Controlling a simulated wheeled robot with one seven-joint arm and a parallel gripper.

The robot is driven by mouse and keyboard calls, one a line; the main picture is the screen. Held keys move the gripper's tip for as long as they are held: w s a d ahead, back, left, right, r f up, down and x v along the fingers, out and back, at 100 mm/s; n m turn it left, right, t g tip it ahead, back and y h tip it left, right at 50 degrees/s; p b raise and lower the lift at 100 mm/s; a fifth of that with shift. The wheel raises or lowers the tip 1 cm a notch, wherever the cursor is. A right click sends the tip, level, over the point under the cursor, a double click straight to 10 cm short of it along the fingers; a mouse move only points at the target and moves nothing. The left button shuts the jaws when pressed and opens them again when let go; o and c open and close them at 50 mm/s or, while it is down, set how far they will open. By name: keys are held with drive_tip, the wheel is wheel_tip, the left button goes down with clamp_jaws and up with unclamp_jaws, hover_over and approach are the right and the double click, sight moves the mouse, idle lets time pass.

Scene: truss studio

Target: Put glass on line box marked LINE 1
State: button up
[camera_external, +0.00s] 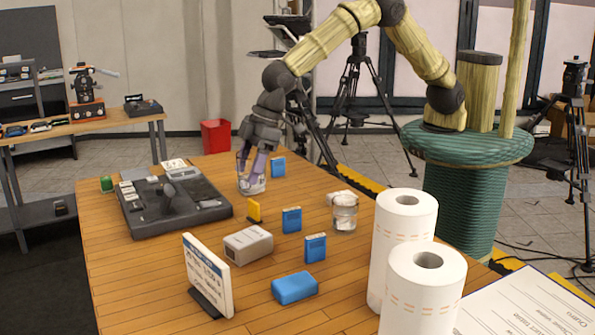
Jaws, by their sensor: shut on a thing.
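A clear glass (251,185) is at the far middle of the wooden table, beside the dark mixer. My gripper (256,172) reaches down from above with its purple fingers shut on the glass. I cannot tell whether the glass touches the table or is just above it. Several small blue boxes stand or lie on the table: one right of the held glass (278,167), others at the middle (291,219), (315,248) and front (295,288). A pale grey box (248,246) lies among them. No LINE 1 marking is readable, so I cannot tell which box carries it.
Another glass (344,214) stands at the table's right, near a whitish lump (340,197). A mixer (175,205), a yellow piece (253,211), a standing sign (207,277) and two paper rolls (425,288) stand around. Bare wood shows between the mixer and the boxes.

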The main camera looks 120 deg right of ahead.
sight(249, 191)
drive_tip(key=shift+w+a+r, duration=0.3)
drive_tip(key=shift+a+r, duration=0.05)
drive_tip(key=shift+a, duration=0.05)
drive_tip(key=shift+f+p, duration=1.1)
drive_tip(key=shift+f, duration=2.1)
drive_tip(key=shift+f+p, duration=0.7)
drive_tip(key=shift+f, duration=1.15)
